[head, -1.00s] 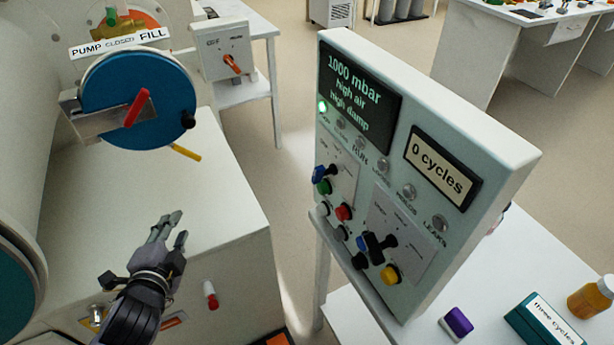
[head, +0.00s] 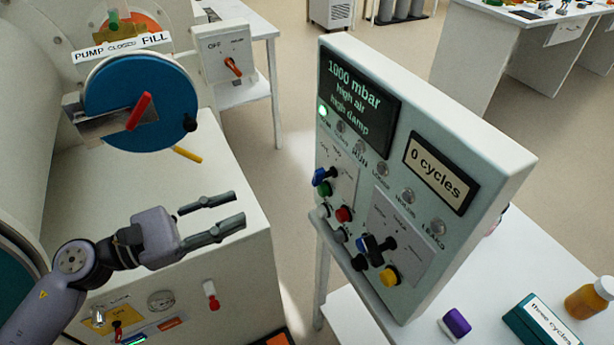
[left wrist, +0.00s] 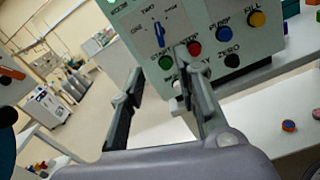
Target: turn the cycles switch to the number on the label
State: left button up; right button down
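The control panel (head: 400,150) stands right of my left gripper (head: 238,207). The cycles switch (head: 320,177) is a small blue knob on the panel's left side. It also shows in the left wrist view as a blue handle (left wrist: 159,35) among small words; ONE and TWO can be read. I cannot tell firmly which word it points to. The label (head: 541,316) on a teal box reads "three cycles". The panel display (head: 438,172) reads "0 cycles". My left gripper is open and empty, its fingers pointing toward the panel, apart from it. My right gripper is out of view.
Below the switch are a green button (head: 323,188) and a red button (head: 344,214). A black knob (head: 388,242) and a yellow button (head: 390,276) sit further right. A blue wheel (head: 95,105) with a red handle is at the left. Free air separates gripper and panel.

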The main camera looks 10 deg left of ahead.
aim_at(314, 179)
pick_arm(q)
jog(key=p+x, duration=0.6)
jog(key=x, duration=0.8)
jog(key=shift+r+p, duration=0.15)
jog(key=shift+p, duration=0.2)
jog(key=shift+w+d, duration=0.4)
jog(key=shift+d, duration=0.15)
grip_shut()
